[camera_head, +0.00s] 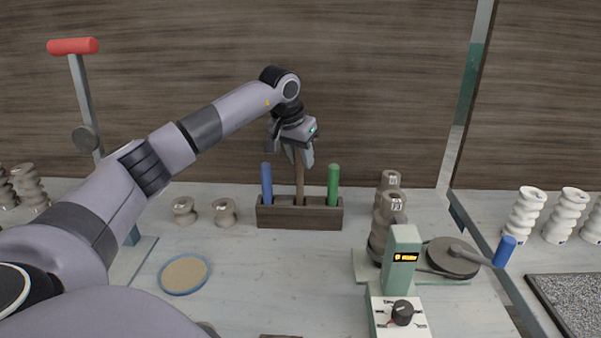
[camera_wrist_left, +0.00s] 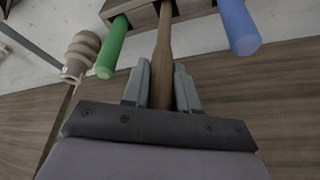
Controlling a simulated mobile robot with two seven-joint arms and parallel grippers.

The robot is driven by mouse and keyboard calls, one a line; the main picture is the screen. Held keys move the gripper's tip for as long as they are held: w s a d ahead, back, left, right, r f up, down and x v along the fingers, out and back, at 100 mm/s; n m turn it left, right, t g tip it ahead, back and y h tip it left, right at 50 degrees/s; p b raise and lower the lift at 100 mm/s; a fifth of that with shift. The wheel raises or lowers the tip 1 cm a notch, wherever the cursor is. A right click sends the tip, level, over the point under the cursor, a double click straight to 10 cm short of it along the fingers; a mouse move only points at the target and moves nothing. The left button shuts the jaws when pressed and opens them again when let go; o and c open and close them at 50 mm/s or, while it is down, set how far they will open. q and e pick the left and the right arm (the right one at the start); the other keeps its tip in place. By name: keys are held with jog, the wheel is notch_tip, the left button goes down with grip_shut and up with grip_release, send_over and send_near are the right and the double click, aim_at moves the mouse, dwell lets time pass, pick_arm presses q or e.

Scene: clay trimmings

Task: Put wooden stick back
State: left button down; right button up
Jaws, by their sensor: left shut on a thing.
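The wooden stick (camera_head: 299,180) stands upright with its lower end in the middle of the dark wooden holder (camera_head: 300,222), between a blue-handled tool (camera_head: 266,184) and a green-handled tool (camera_head: 333,184). My left gripper (camera_head: 299,158) is above the holder, shut on the upper part of the stick. In the left wrist view the stick (camera_wrist_left: 162,60) runs between the two fingers (camera_wrist_left: 160,88) to the holder (camera_wrist_left: 150,18), with the green handle (camera_wrist_left: 112,48) and blue handle (camera_wrist_left: 238,26) on either side. How deep the stick sits is hidden. My right gripper does not show.
Clay pieces (camera_head: 184,210) stand left of the holder. A round blue-rimmed dish (camera_head: 185,275) lies in front. A green machine (camera_head: 402,258) with a dial and a ribbed clay stack (camera_head: 387,222) stand to the right. A wooden wall rises behind.

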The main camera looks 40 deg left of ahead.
aim_at(300, 172)
pick_arm(q)
jog(key=shift+f, duration=2.2)
jog(key=c, duration=0.9)
grip_release()
jog(key=v, duration=1.2)
jog(key=shift+s, duration=0.1)
